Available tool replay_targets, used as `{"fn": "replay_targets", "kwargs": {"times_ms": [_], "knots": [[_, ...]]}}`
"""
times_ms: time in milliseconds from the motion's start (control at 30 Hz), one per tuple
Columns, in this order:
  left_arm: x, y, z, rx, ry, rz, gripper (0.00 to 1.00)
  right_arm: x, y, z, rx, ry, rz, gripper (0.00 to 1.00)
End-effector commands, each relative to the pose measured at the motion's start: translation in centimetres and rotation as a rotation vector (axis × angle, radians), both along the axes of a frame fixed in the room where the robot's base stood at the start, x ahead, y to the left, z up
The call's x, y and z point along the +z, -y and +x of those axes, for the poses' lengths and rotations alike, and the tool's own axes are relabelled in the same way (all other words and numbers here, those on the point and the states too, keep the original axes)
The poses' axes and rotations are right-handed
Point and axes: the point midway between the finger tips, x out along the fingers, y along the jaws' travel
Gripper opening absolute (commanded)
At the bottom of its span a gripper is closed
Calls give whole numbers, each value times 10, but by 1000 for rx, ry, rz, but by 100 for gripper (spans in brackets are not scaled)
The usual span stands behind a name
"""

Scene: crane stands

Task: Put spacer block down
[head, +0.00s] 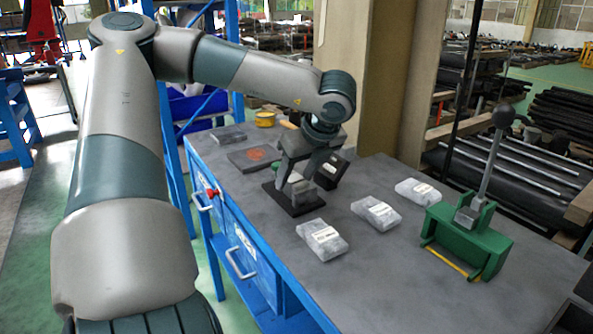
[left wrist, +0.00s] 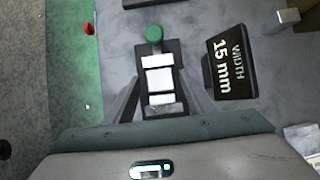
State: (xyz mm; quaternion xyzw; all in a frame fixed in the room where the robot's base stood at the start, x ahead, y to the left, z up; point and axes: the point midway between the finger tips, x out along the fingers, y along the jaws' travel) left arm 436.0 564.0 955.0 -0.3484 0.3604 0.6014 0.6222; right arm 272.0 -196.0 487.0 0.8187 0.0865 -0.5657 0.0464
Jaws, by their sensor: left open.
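My left gripper (head: 300,176) is open above a black stand on the bench. A pale block (left wrist: 158,80), which I take to be the spacer block, sits between its spread fingers, low over or on the black base plate (head: 292,204). Whether it rests fully on the plate I cannot tell. In the left wrist view the fingers (left wrist: 160,102) lie one on each side of it. A green knob (left wrist: 153,34) stands just beyond it. A black sign (left wrist: 230,65) reading "WIDTH 15 mm" stands beside it. My right gripper is not in view.
Three grey blocks with white labels lie to the right: near (head: 322,240), middle (head: 376,213) and far (head: 418,193). A green lever device (head: 468,241) stands at the right. A dark flat plate (head: 254,157) lies behind the stand. The front bench top is clear.

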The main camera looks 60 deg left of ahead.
Motion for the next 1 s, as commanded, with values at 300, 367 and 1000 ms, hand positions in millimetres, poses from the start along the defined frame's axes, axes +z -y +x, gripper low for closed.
{"fn": "replay_targets", "kwargs": {"times_ms": [300, 367, 1000], "knots": [[31, 17, 0, -1, 3, 4, 50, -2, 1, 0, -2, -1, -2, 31], [41, 22, 0, -1, 3, 5, 50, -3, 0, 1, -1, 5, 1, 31], [105, 60, -2, 0, 0, 1, 50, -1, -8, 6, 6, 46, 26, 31]]}}
